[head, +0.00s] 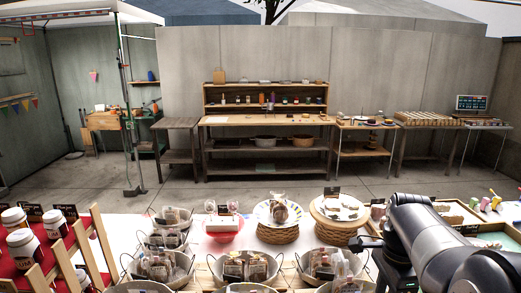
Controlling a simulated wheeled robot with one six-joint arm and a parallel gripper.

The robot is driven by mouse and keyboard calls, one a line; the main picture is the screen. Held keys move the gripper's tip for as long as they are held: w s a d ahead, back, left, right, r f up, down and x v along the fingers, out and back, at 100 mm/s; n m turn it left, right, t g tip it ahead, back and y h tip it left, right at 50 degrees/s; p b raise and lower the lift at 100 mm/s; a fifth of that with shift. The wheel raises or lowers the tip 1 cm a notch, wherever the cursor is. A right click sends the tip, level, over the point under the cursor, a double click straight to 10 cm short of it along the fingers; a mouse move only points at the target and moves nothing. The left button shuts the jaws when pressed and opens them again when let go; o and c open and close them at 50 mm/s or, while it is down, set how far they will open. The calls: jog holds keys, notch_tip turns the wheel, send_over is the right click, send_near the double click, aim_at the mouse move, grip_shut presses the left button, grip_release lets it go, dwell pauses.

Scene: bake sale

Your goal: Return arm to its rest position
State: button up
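My arm (440,245) reaches into the head view from the lower right, a grey and black link over the right part of the near table. My gripper itself cannot be clearly made out. Dark parts beside the arm's front end, at the table's right, are too small to tell as fingers. No held object shows. The arm hides part of the table and the goods behind it.
The near table (125,228) carries several baskets of wrapped goods (158,268), a plate on a woven stand (278,234) and a red jar rack (75,262) at left. Wooden trays (455,217) lie behind the arm. Open floor (240,194) separates it from a back workbench (268,121).

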notch_tip(320, 180, down, 3)
jog(key=shift+r+p, duration=0.1)
jog(key=shift+p, duration=0.2)
notch_tip(320, 180, up, 4)
jog(key=p, duration=0.3)
jog(key=shift+r, duration=0.25)
jog(key=shift+f+b, duration=0.25)
jog(key=shift+b, duration=0.35)
jog(key=shift+r+p, duration=0.5)
jog(key=shift+r, duration=0.4)
